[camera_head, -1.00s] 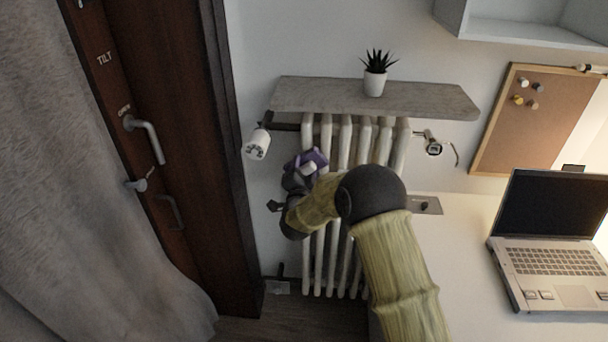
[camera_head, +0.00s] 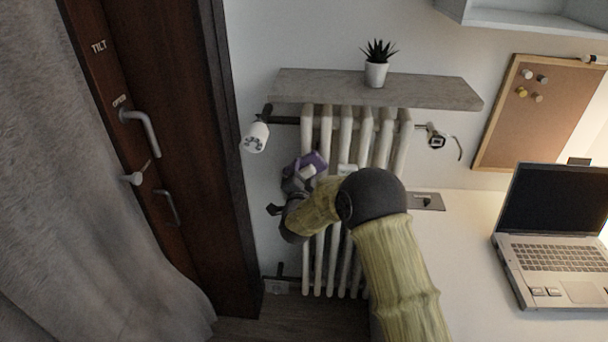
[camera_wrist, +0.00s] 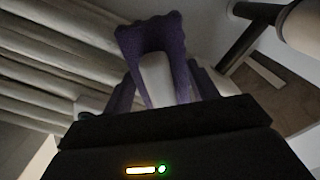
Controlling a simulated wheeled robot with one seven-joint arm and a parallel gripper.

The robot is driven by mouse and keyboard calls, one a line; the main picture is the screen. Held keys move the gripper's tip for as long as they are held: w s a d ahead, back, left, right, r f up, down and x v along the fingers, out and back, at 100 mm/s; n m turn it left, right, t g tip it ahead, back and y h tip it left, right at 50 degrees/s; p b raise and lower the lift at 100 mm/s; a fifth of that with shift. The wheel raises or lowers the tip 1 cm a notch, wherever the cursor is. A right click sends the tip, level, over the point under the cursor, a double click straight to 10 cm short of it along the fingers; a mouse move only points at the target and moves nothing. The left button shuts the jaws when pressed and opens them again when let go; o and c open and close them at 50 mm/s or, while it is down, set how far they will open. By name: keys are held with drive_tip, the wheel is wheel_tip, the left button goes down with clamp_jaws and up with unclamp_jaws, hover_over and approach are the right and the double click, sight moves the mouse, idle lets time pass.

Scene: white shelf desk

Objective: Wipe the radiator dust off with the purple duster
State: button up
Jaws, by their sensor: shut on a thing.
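The white ribbed radiator (camera_head: 384,140) hangs on the wall under a grey shelf. The purple duster (camera_head: 310,163) is at the radiator's left side, in front of its upper left columns. My gripper (camera_head: 297,180) is shut on the duster, and my arm covers the radiator's middle. In the wrist view the duster (camera_wrist: 172,38) stands out ahead of my gripper (camera_wrist: 158,90), with a pale part in its middle. The radiator's columns (camera_wrist: 60,65) run along the left there. I cannot tell whether the duster touches the radiator, and no dust can be made out.
A grey shelf (camera_head: 330,88) with a potted plant (camera_head: 376,72) juts out above the radiator. A white valve knob (camera_head: 256,137) is at the upper left, beside the dark door frame (camera_head: 225,150). A white desk (camera_head: 450,260) with a laptop (camera_head: 555,240) stands to the right.

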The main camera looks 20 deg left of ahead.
drive_tip(key=shift+w+f+b, duration=0.1)
drive_tip(key=shift+f+b, duration=1.4)
drive_tip(key=shift+b, duration=0.15)
drive_tip(key=shift+f, duration=0.1)
drive_tip(key=shift+f+b, duration=1.55)
drive_tip(key=shift+f, duration=0.1)
drive_tip(key=shift+f+b, duration=1.5)
drive_tip(key=shift+b, duration=0.05)
